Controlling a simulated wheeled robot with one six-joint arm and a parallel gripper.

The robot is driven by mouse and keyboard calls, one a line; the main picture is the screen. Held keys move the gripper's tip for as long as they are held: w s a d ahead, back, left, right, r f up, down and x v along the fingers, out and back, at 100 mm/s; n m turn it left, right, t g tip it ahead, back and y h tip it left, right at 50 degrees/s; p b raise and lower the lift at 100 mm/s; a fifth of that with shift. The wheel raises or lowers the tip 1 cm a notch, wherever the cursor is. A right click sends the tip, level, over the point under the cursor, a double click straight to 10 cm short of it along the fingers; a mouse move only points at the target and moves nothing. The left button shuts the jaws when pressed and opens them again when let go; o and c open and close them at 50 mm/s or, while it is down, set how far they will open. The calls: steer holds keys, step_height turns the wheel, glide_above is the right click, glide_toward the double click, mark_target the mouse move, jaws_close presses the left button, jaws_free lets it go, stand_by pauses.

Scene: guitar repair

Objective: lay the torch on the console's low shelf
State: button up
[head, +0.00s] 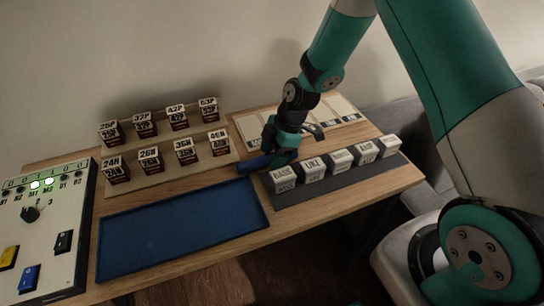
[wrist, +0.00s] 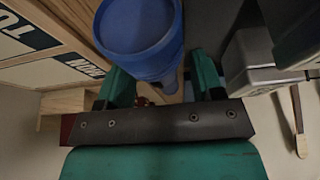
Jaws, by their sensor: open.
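The torch (head: 252,164) appears as a dark blue cylinder at the far right corner of the blue tray, beside my gripper (head: 280,153) in the head view. In the wrist view the blue round end of the torch (wrist: 140,28) is large and close, between the teal fingers of my gripper (wrist: 163,75). The fingers are apart, so the jaws are open around or just beside it; contact cannot be told. A white panel with lights, a knob and switches, probably the console (head: 50,222), is at the left. I cannot make out its low shelf.
The blue tray (head: 180,232) is empty. Several labelled boxes stand on a stepped wooden rack (head: 150,186) behind it. A row of labelled grey-white blocks stands on a dark mat (head: 330,183) to the right of my gripper. Pale labelled boards (head: 345,112) lie behind.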

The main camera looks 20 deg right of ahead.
jaws_close()
steer(key=shift+r, duration=0.1)
